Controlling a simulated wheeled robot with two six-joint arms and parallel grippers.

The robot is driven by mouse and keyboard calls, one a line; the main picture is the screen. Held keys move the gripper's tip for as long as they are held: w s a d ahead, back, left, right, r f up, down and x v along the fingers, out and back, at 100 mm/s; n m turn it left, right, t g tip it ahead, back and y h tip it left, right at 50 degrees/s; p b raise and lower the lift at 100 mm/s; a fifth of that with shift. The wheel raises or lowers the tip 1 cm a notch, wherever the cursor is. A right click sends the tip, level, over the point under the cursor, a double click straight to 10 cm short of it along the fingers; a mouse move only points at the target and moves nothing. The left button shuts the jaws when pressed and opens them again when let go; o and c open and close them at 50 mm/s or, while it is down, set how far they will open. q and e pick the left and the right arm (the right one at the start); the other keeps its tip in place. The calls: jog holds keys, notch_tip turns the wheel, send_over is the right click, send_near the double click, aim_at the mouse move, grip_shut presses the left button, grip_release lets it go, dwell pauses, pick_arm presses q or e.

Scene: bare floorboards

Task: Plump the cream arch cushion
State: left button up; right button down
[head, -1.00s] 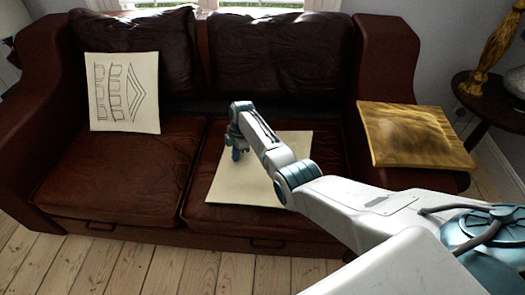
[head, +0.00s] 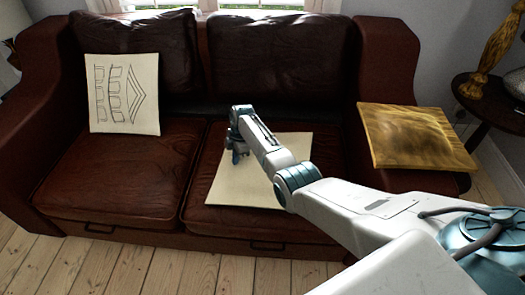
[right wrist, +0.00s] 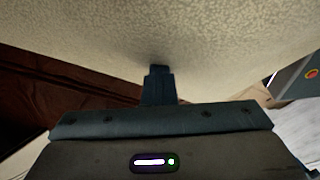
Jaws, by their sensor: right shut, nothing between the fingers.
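A plain cream cushion (head: 275,187) lies flat on the sofa's right seat; it fills the upper part of the right wrist view (right wrist: 200,45). A second cream cushion (head: 123,93), with dark line drawings of arch-like shapes, leans upright against the left backrest. I cannot tell from its plain face whether the flat one bears arches. My right gripper (head: 237,156) points down at the flat cushion's left part. Its fingers (right wrist: 158,75) are shut and empty, their tips at the cream surface, seemingly touching it. My left gripper is not in view.
The dark red leather sofa (head: 110,165) has a clear left seat. A gold cushion (head: 415,137) lies on its right armrest. A dark round side table (head: 480,100) with a golden lamp base (head: 495,45) stands at the right. Bare floorboards (head: 130,270) lie in front.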

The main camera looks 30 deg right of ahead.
notch_tip(320, 180, up, 10)
jog(key=p, duration=0.9)
jog(key=shift+r+p, duration=0.15)
jog(key=shift+p, duration=0.15)
notch_tip(320, 180, up, 6)
jog(key=p, duration=0.5)
